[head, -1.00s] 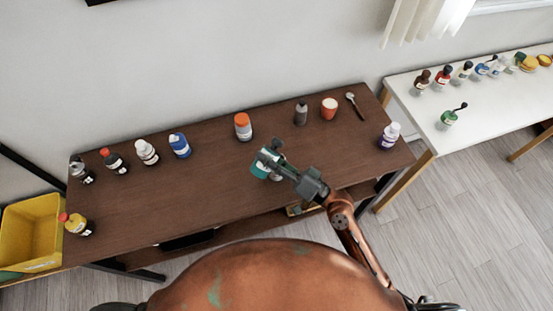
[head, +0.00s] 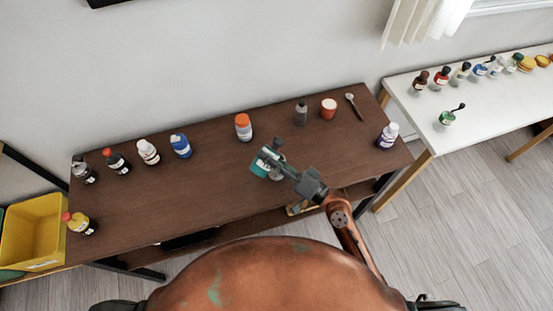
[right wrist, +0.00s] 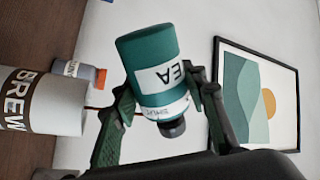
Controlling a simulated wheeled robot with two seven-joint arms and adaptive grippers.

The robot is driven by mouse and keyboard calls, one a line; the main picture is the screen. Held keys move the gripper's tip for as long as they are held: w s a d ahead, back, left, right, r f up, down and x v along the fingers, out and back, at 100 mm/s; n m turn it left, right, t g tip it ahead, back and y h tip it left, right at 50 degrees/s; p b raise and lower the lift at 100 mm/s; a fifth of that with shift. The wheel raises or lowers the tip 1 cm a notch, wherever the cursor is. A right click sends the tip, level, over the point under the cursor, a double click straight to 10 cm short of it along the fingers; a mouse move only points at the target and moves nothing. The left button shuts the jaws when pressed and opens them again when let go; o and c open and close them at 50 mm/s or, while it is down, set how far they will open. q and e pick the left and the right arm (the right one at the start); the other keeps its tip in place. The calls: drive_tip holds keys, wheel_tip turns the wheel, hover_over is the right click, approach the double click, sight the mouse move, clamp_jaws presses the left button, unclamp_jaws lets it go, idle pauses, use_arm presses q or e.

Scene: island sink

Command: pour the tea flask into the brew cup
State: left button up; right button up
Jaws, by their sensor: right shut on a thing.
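The teal tea flask (right wrist: 150,62) is in my right gripper (right wrist: 160,108), whose fingers are shut around it. In the right wrist view it lies well over on its side, held above the table top, with its dark neck (right wrist: 173,128) at the lower end of the picture. The white brew cup (right wrist: 70,108) with a brown lettered band stands left in that view, apart from the flask. In the head view my right gripper (head: 270,160) and the flask (head: 259,168) are over the table's front middle, mostly hiding the cup. My left gripper is not in view.
The brown table (head: 215,195) holds an orange-capped bottle (head: 243,127), a grey bottle (head: 301,115), a red cup (head: 328,108), a spoon (head: 354,105) and a purple-labelled bottle (head: 387,136). Several bottles stand at left. The middle left of the table is clear.

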sight(261, 167)
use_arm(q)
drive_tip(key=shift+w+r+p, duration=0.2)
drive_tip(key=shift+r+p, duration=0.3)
use_arm(e)
drive_tip(key=shift+r+m, duration=0.2)
drive_tip(key=shift+m, duration=0.4)
